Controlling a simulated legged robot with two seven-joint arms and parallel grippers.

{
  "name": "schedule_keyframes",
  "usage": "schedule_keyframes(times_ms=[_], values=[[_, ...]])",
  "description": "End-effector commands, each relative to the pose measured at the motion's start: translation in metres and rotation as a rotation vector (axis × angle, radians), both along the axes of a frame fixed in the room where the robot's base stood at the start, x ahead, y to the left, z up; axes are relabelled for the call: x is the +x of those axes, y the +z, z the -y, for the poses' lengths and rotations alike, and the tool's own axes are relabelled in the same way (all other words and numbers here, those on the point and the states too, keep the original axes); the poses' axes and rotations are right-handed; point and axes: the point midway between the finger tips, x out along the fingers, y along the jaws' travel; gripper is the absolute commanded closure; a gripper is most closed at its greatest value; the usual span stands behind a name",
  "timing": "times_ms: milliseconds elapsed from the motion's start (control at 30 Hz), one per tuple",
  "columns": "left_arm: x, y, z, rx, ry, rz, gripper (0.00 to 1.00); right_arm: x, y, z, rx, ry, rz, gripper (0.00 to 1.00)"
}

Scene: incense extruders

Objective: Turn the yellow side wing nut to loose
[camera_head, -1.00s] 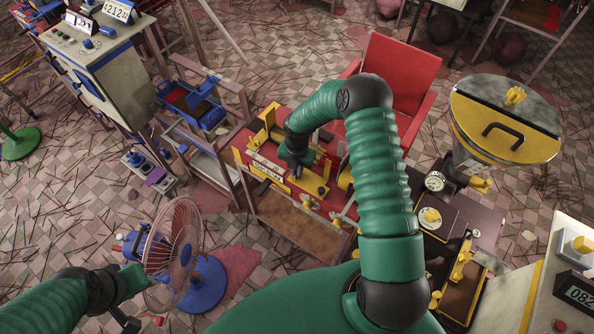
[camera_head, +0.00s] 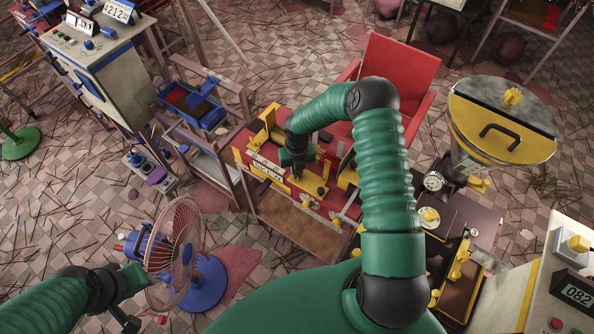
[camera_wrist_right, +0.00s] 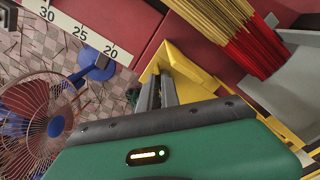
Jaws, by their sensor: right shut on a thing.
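A yellow wing nut (camera_head: 478,185) sits on the side of the round hopper (camera_head: 500,150) at the right of the head view. Another yellow wing nut (camera_head: 512,96) is on the hopper's lid. My right gripper (camera_head: 297,174) is far left of both, down at a red and yellow bench device (camera_head: 279,184). In the right wrist view its fingers (camera_wrist_right: 157,92) are close together beside a yellow frame (camera_wrist_right: 183,70). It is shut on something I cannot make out. My left arm's end (camera_head: 125,290) is at the lower left; its fingers are unclear.
A fan (camera_head: 178,250) stands close to my left arm. A red chair (camera_head: 400,75) is behind my right arm. A dark table (camera_head: 470,225) with a dial and yellow-fitted parts lies below the hopper. In the wrist view, incense sticks (camera_wrist_right: 235,30) lie near the yellow frame.

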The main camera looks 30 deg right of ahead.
Motion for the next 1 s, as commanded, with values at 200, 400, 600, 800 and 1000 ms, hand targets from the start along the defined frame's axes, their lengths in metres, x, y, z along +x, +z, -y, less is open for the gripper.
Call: schedule_keyframes(times_ms=[200, 400, 600, 800, 1000], values=[[0.0000, 0.0016, 0.0000, 0.000, 0.000, 0.000, 0.64, 0.0036, 0.0019, -0.0014, 0.002, 0.072, 0.009, 1.00], [0.0001, 0.0019, 0.0000, 0.000, 0.000, 0.000, 0.64, 0.0041, 0.0018, -0.0017, 0.003, 0.093, 0.011, 1.00], [0.0000, 0.0018, 0.0000, 0.000, 0.000, 0.000, 0.64, 0.0044, 0.0019, -0.0019, 0.002, 0.094, 0.012, 1.00], [0.0000, 0.0018, 0.0000, 0.000, 0.000, 0.000, 0.64, 0.0042, 0.0019, -0.0020, 0.002, 0.094, 0.010, 0.82], [0.0000, 0.0017, 0.0000, 0.000, 0.000, 0.000, 0.64, 0.0020, 0.0011, -0.0012, 0.002, 0.093, 0.007, 0.72]])
